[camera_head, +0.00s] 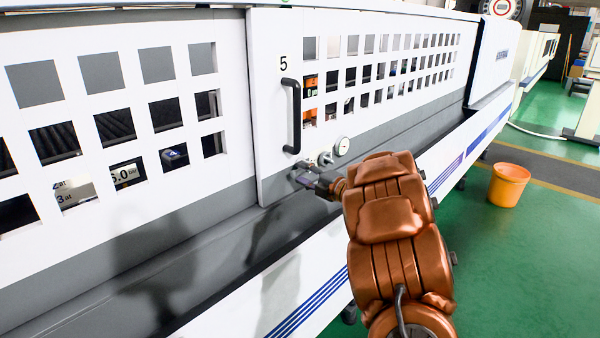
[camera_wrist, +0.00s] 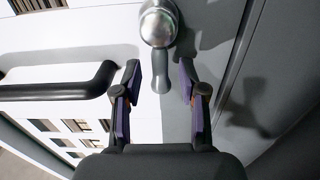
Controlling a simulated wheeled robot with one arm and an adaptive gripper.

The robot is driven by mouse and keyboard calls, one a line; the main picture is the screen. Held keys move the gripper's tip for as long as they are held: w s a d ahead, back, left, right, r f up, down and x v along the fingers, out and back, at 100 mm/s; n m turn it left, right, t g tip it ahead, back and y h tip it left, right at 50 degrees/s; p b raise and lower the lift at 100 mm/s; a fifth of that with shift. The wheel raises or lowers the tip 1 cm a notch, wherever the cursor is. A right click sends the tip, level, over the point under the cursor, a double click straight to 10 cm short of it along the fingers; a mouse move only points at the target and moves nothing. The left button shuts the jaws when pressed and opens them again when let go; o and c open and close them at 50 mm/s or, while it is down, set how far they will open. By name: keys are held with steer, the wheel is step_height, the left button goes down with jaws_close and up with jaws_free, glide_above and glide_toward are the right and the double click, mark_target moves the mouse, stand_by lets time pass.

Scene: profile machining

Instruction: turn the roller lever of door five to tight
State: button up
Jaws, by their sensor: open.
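Door five (camera_head: 269,130) is a white panel with square windows and the number 5. Its black bar handle (camera_head: 292,115) also shows at the left of the wrist view (camera_wrist: 62,90). The roller lever (camera_wrist: 162,80) has a round silver knob and a grey stem pointing down in the wrist view, toward my gripper. In the head view the lever (camera_head: 325,158) is small, low on the door. My gripper (camera_wrist: 160,82) is open, with its purple-padded fingers on either side of the stem and visible gaps to it. In the head view my gripper (camera_head: 303,170) is just left of the lever.
A grey ledge (camera_head: 225,222) runs along the machine below the door. An orange bucket (camera_head: 509,184) stands on the green floor at the right, with free floor around it.

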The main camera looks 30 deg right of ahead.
steer(key=shift+w+a, duration=0.1)
steer(key=shift+w, duration=0.3)
steer(key=shift+c, duration=0.2)
jaws_close()
